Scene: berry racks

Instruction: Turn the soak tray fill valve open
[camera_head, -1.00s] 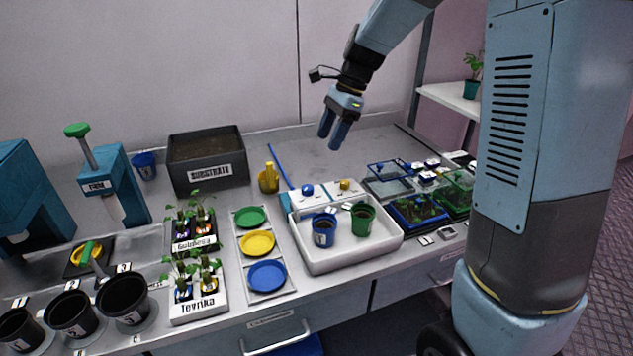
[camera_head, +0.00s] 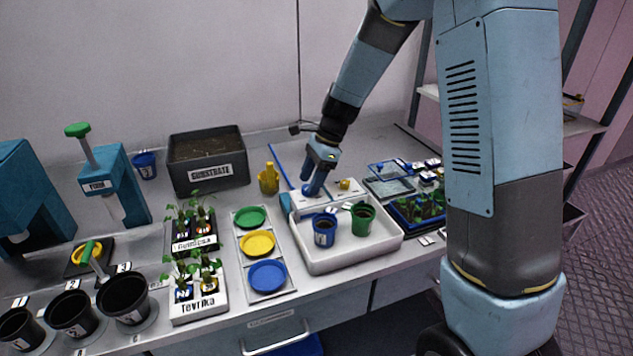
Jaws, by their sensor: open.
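The white soak tray (camera_head: 318,267) stands on the bench with a blue pot (camera_head: 324,230) and a green pot (camera_head: 362,217) in it. On the ledge at its back sits a small yellow knob (camera_head: 345,184). A blue knob at the left of this ledge is now mostly hidden behind my fingers. A blue hose (camera_head: 281,167) runs to this corner of the tray. My gripper (camera_head: 311,190) is open and points down at the blue knob's place; I cannot tell whether it touches. Which knob is the fill valve is not readable.
Left of the tray are a rack with green, yellow and blue dishes (camera_head: 258,243), seedling trays (camera_head: 199,302) and a yellow bottle (camera_head: 269,179). A substrate box (camera_head: 205,187) stands behind. Clear boxes and a blue seedling tray (camera_head: 410,219) crowd the right.

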